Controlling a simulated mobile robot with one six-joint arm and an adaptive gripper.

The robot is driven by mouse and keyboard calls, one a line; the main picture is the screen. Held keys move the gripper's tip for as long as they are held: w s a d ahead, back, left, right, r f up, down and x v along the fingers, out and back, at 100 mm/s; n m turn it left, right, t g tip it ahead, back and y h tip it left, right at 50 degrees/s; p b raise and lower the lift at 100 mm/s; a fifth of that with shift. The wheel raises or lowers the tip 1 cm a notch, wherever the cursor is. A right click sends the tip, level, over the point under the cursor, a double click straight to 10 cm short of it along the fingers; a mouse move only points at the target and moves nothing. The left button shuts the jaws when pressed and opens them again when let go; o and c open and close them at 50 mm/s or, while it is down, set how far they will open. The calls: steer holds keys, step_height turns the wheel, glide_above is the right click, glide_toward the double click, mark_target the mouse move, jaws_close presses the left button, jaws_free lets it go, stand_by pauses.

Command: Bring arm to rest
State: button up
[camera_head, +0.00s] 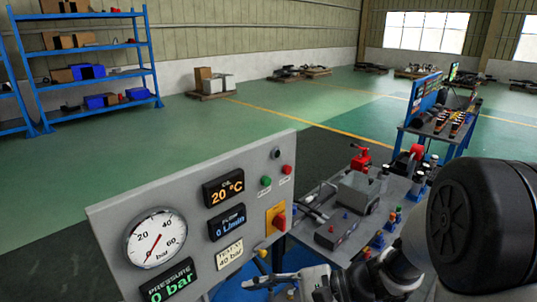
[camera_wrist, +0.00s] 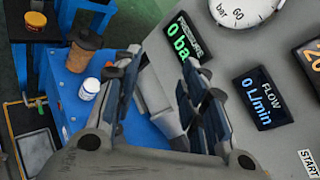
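My arm reaches in from the right edge of the head view, with a large black rounded joint at the right. My gripper (camera_head: 258,274) is low in the middle of that view, just in front of the lower right part of the grey control panel (camera_head: 190,190). In the wrist view my gripper (camera_wrist: 160,72) has its two dark fingers spread apart with nothing between them. The panel's face lies behind the right finger; I cannot tell how small the gap is.
A workbench (camera_head: 385,190) with a red vise and tools stands beside the panel, behind my arm. In the wrist view a brown jar (camera_wrist: 82,48) and a white-capped bottle (camera_wrist: 88,88) stand on a blue surface. Open green floor lies beyond, with blue shelving (camera_head: 85,45) at left.

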steer(key=s+d+r+n+g+h, duration=0.2)
steer(key=s+d+n+h, duration=0.2)
steer(key=s+n+h, duration=0.6)
steer(key=s+d+r+n+t+h, duration=0.1)
steer(key=s+d+r+t+h, duration=0.1)
steer(key=d, duration=0.4)
steer(key=s+d+r+n+t+h, duration=0.2)
steer(key=d+t, duration=0.2)
steer(key=d, duration=0.1)
steer(key=shift+s+d+r, duration=0.2)
steer(key=shift+d+r, duration=0.05)
steer(key=shift+d, duration=0.1)
stand_by(1.5)
